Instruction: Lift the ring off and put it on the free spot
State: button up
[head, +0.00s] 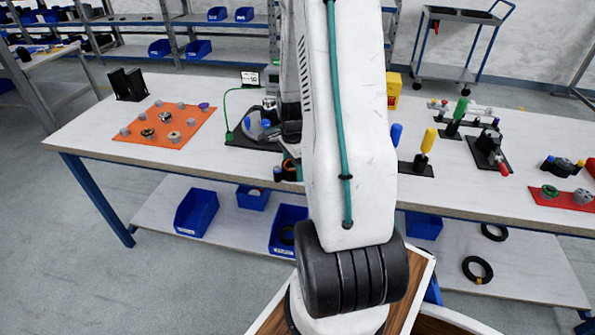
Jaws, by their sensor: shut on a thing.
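My gripper is hidden behind my own white arm, which fills the middle of the head view. Only dark parts show at the arm's left edge, and I cannot make out fingers or anything between them. An orange mat (194,138) lies on the left of the table with several grey pegs or posts. A brass-coloured round piece (174,136) and a darker ring-like piece (147,132) sit on it, with a purple piece (204,107) at its back right corner. I cannot tell which piece is the task's ring, or which spot is free.
A black plate with blue parts (250,128) lies left of my arm. Right of it stand a yellow cylinder (427,140), a black fixture (488,147) and a red mat (563,199). Black bookend-like blocks (126,84) stand at the table's left end.

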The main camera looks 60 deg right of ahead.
jog(key=shift+r, duration=2.6)
jog(key=shift+r, duration=0.1)
jog(key=shift+r, duration=1.35)
